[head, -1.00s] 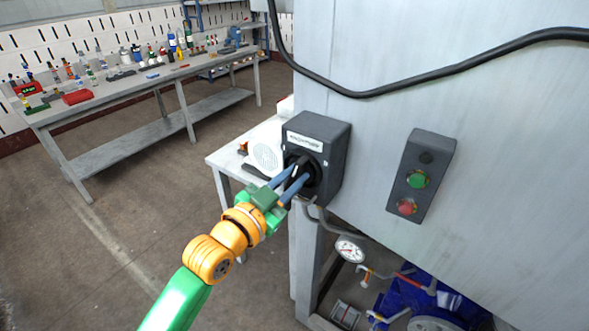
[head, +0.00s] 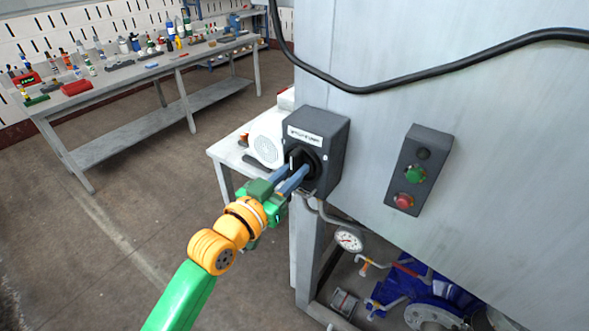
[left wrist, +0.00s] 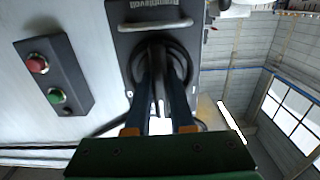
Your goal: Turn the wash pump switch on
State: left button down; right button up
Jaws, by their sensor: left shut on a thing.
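The wash pump switch is a dark grey box (head: 334,150) with a white label and a black rotary knob (head: 299,158), mounted on the corner of the grey cabinet. My left gripper (head: 298,176) is at the front of the box, its two blue-grey fingers shut on the knob. In the left wrist view the switch box (left wrist: 122,45) is upside down, and the fingers (left wrist: 162,95) lie on both sides of the knob (left wrist: 157,75). The fingers hide part of the knob. My right gripper is not in view.
A control box with a green button (head: 415,174) and a red button (head: 403,201) is on the cabinet panel (head: 480,140) to the right. A pressure gauge (head: 348,240) hangs below. A small white table (head: 228,152) stands behind the switch. A workbench (head: 150,75) holds several tools.

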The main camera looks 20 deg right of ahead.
pick_arm(q)
jog(key=shift+f, duration=0.3)
jog(key=c, duration=1)
grip_release()
jog(key=shift+o, duration=1.1)
jog(key=shift+r, duration=0.15)
jog(key=b+v, duration=0.1)
jog(key=v, duration=0.6)
